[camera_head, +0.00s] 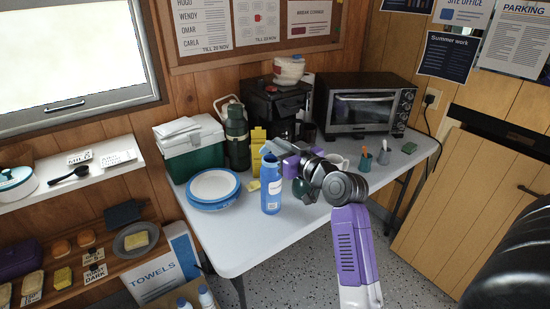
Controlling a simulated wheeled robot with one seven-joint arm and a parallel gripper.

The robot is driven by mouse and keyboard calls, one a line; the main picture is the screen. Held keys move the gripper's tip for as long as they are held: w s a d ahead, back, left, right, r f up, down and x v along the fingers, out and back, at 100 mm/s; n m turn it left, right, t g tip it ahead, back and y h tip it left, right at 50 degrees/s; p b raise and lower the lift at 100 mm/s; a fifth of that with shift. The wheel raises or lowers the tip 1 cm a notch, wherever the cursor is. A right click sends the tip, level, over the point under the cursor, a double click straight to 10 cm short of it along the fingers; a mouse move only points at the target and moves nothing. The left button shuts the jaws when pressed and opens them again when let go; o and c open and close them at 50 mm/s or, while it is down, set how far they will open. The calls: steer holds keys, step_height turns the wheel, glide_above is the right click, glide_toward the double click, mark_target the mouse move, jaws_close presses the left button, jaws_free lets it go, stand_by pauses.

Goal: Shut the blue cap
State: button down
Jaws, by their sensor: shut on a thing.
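A blue bottle (271,188) with a pale label stands upright near the front edge of the white table. Its blue cap (269,158) is at the top, partly hidden by my gripper. My gripper (275,150), with purple parts, reaches in from the right at the height of the bottle's top. It appears shut on the blue cap; the fingertips are small and the exact contact is hard to see. I cannot tell how far the cap is open.
Stacked plates (213,186) stand left of the bottle. Behind are a green-and-white cooler (190,150), a green flask (237,137), a yellow box (257,146), a black coffee machine (277,108) and a toaster oven (364,105).

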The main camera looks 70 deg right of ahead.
step_height(320, 180, down, 6)
steer(key=s+a+t+h+b, duration=0.1)
steer(key=t+h+b, duration=0.3)
steer(key=b, duration=2.9)
steer(key=s+t, duration=0.1)
steer(key=t, duration=0.2)
steer(key=shift+f, duration=0.2)
steer(key=b, duration=0.2)
steer(key=shift+t+h+b, duration=0.3)
steer(key=shift+b, duration=0.1)
steer(key=shift+a+r+b, duration=0.1)
steer(key=shift+r+b, duration=0.05)
steer(key=shift+b, duration=0.2)
steer(key=c, duration=1.4)
jaws_free()
steer(key=shift+o, duration=0.2)
